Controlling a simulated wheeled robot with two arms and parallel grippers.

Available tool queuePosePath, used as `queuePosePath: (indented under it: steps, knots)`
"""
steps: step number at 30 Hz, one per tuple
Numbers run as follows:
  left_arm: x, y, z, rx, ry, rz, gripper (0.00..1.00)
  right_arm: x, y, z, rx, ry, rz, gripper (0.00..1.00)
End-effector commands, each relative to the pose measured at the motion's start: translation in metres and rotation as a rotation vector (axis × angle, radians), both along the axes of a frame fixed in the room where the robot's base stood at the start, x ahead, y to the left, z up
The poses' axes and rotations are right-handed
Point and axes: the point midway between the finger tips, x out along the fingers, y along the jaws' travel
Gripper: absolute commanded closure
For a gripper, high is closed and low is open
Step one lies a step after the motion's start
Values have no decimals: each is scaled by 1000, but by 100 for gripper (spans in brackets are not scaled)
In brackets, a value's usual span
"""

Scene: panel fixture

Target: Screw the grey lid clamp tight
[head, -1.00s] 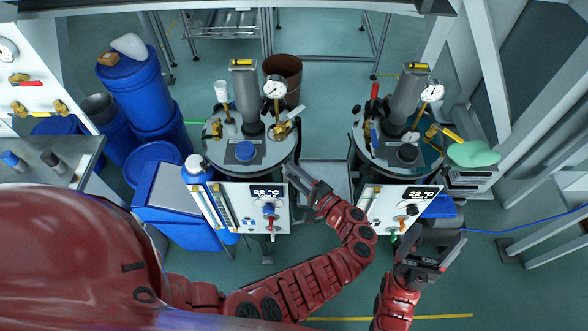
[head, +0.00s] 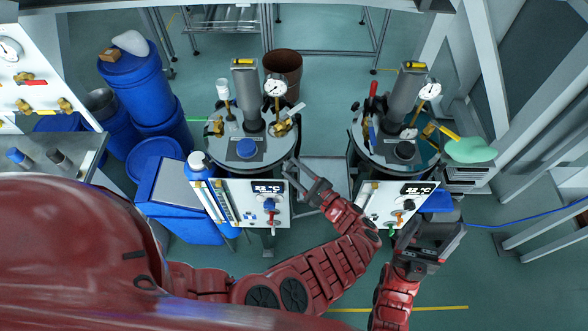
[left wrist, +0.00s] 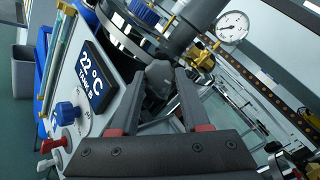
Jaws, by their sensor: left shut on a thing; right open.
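The grey lid clamp (left wrist: 160,76) shows as a dark grey knob at the lid rim of the left tank in the left wrist view. My left gripper (left wrist: 163,84) is shut on it, one finger on each side. In the head view my left gripper (head: 292,168) reaches the front right rim of the left tank's lid (head: 222,156); the clamp is largely hidden there by the fingers. How tight the clamp is cannot be told. My right gripper (head: 433,243) is open and empty, in front of the right tank's panel.
The left tank's panel (head: 240,203) with a 22 °C display, blue knob and red valve is close to my left gripper. A second tank (head: 385,160) stands to the right. Pressure gauges (head: 276,88) and valves rise above the lids. Blue drums (head: 135,85) stand at the left.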

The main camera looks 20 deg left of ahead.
Motion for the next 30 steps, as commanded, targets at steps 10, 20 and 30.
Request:
queuePosePath:
  steps: [10, 20, 30]
  knots:
    - [0, -1, -1, 5, 11, -2, 100, 0, 0, 0, 0, 0, 0, 24]
    - [0, 0, -1, 5, 10, -1, 24, 0, 0, 0, 0, 0, 0, 24]
    - [-1, 0, -2, 4, 12, 1, 24, 0, 0, 0, 0, 0, 0, 24]
